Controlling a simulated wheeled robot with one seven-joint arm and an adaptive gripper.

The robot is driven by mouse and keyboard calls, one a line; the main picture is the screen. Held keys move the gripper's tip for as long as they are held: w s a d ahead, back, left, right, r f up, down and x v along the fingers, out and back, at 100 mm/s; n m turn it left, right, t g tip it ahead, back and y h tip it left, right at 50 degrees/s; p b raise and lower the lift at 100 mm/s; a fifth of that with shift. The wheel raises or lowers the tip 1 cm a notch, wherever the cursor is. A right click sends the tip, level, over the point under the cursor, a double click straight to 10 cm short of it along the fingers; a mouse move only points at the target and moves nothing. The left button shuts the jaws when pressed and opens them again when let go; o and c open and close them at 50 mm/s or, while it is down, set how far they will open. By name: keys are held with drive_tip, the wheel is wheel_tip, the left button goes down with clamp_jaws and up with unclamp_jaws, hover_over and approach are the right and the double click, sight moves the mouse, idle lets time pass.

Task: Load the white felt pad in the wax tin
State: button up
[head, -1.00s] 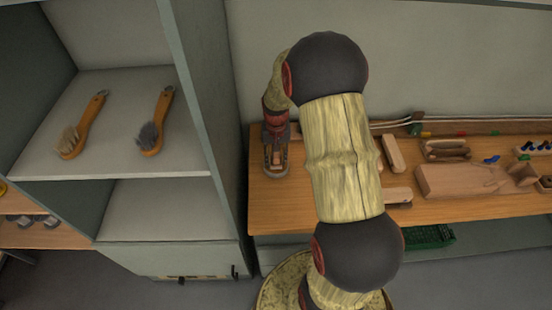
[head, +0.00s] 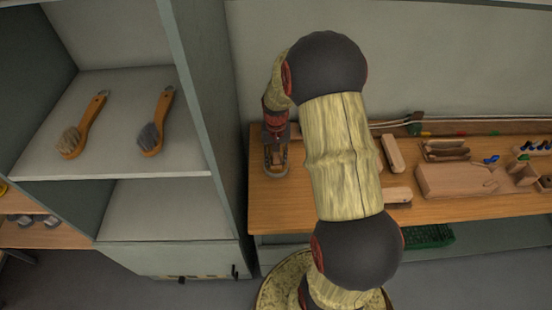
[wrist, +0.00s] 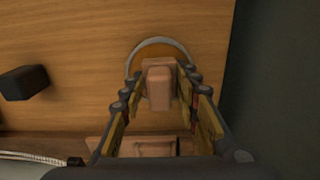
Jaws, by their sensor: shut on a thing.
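My gripper (wrist: 160,85) points down over the left end of the wooden bench, its two fingers closed on the sides of a pinkish-brown wooden block (wrist: 158,70). In the head view my gripper (head: 275,158) is at the bench's left end, close to the cabinet side. A pale grey curved rim (wrist: 162,40) shows behind the block in the wrist view; it may be the wax tin, but its inside is mostly hidden by the block and fingers. No white felt surface can be made out, and the block's underside is hidden. I cannot tell whether the block touches the rim.
A grey cabinet (head: 205,100) stands left of the bench (head: 300,200), with two brushes (head: 80,127) (head: 157,122) on its shelf. Wooden blocks (head: 393,154) (head: 455,178) and small tools lie to the right. A dark block (wrist: 24,82) shows at left in the wrist view.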

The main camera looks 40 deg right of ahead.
sight(276, 155)
drive_tip(key=shift+r+p, duration=2.7)
drive_tip(key=shift+r, duration=0.8)
